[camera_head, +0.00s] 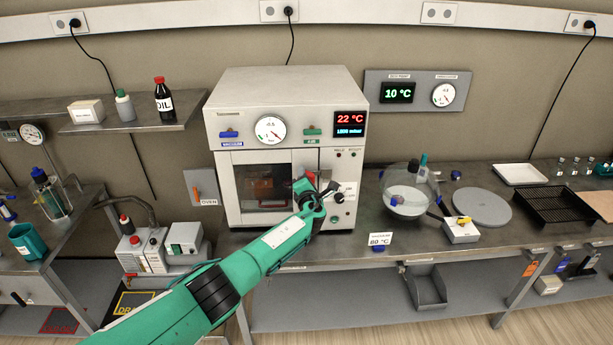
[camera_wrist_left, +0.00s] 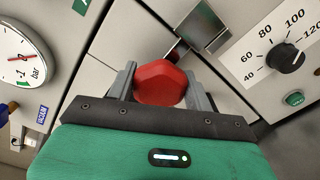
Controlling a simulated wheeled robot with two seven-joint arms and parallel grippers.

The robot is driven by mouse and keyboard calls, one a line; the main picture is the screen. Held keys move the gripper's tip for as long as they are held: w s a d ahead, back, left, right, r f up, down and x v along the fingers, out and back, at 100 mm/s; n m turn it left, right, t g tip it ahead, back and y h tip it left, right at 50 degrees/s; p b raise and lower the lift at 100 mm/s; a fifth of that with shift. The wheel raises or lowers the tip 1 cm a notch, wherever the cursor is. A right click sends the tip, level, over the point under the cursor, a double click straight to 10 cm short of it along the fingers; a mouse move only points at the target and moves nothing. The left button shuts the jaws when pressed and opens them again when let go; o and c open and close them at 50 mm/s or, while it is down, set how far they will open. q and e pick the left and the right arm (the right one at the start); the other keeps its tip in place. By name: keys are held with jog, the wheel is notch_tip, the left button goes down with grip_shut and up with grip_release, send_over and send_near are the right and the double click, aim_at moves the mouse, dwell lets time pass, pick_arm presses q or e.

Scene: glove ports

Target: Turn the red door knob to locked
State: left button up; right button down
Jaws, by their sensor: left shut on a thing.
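The red door knob (camera_wrist_left: 160,83) is on the front of the white oven (camera_head: 285,85), at the right edge of its door. In the head view only a bit of the red knob (camera_head: 305,182) shows behind my wrist. My left gripper (camera_wrist_left: 160,88) is shut on the knob, one finger on each side of it. In the head view my left gripper (camera_head: 312,190) reaches the oven front from below. Any lock marking by the knob is hidden or too small to read. My right gripper is not in view.
The oven carries a pressure gauge (camera_head: 270,130), a blue valve handle (camera_head: 230,133) and a green valve handle (camera_head: 312,132). A temperature dial (camera_wrist_left: 288,58) and a green button (camera_wrist_left: 294,98) sit beside the knob. A round flask (camera_head: 407,198) stands on the bench to the right.

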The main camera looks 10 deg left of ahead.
pick_arm(q)
jog(key=shift+m, duration=0.4)
jog(key=o, duration=1.1)
jog(key=shift+s+d+p, duration=0.2)
jog(key=shift+s+p, duration=0.3)
jog(key=v, duration=1.2)
jog(key=shift+s, duration=0.35)
jog(key=shift+d+r, duration=0.1)
